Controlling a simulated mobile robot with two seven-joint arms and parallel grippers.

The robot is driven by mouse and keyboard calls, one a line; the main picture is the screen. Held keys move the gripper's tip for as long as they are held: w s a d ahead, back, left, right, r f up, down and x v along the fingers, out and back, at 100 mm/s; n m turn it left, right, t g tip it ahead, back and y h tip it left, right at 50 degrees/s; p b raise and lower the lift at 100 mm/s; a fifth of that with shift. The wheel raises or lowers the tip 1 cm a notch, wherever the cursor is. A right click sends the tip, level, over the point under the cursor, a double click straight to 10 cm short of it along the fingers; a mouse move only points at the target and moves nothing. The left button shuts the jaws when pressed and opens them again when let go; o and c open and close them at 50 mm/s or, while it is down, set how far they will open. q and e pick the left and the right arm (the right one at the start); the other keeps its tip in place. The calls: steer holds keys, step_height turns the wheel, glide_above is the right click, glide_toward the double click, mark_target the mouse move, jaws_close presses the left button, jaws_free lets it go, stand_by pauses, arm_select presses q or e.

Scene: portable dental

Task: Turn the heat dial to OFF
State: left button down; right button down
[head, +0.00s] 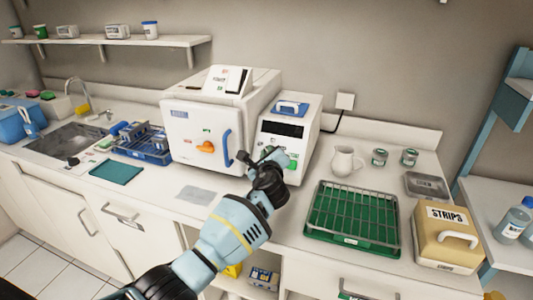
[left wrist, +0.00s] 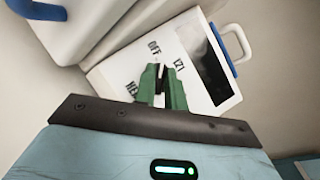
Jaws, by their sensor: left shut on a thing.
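The white unit (head: 306,123) with a dark display and a blue top handle stands on the counter, right of the large white steriliser. My left gripper (head: 271,156) is at the lower front of this unit. In the left wrist view its two green fingers (left wrist: 162,88) are shut on the small dark heat dial (left wrist: 160,71), which is mostly hidden between them. The printed words OFF (left wrist: 154,47) and 121 show above the fingers. A partly covered HEAT label (left wrist: 132,90) is at the left. The dial's pointing direction cannot be made out. My right gripper is not in view.
The steriliser (head: 190,133) with an orange knob and blue handle stands close at the left. A green tray with a wire rack (head: 352,215), a white jug (head: 343,161) and a STRIPS box (head: 446,236) are at the right. A grey sheet (head: 196,195) lies on the counter in front.

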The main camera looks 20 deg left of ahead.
arm_select(q)
steer(key=shift+r+n+g+y, duration=0.1)
steer(key=shift+n+g+y, duration=0.4)
steer(key=shift+n, duration=0.9)
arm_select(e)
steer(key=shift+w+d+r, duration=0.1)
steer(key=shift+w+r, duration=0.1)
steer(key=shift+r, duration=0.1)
arm_select(q)
steer(key=c, duration=1.5)
jaws_free()
steer(key=shift+o, duration=0.2)
